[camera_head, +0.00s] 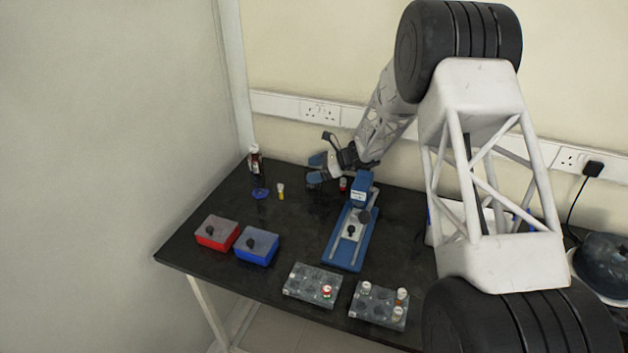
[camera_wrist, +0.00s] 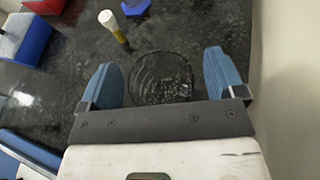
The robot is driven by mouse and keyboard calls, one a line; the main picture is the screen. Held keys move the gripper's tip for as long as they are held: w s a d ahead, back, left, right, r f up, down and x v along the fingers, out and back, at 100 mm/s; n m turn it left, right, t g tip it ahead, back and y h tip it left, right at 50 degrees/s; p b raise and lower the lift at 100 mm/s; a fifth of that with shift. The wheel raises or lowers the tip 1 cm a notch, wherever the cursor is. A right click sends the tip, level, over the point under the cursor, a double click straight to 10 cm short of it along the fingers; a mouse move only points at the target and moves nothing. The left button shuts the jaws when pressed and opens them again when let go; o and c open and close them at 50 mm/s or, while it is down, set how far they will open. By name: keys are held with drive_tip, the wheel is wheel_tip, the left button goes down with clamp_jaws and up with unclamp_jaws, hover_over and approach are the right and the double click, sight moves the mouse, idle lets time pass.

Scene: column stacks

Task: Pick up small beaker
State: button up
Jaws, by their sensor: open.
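A clear glass beaker (camera_wrist: 163,76) stands on the black table in the wrist view, between the two blue fingers of my gripper (camera_wrist: 165,78). Its round rim shows, and the glass is see-through and dark against the table. A gap shows between the glass and each finger. My gripper (camera_head: 316,168) is open at the back of the table in the head view. The beaker is only faintly visible there (camera_head: 315,183), just below the fingers.
A blue device (camera_head: 345,240) stands close on the right. Red (camera_head: 217,233) and blue (camera_head: 257,246) boxes and two vial racks (camera_head: 313,285) (camera_head: 379,305) are in front.

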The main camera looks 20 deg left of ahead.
idle(0.3)
drive_tip(key=c, duration=1)
drive_tip(key=shift+r, duration=0.1)
drive_tip(key=shift+r, duration=4.9)
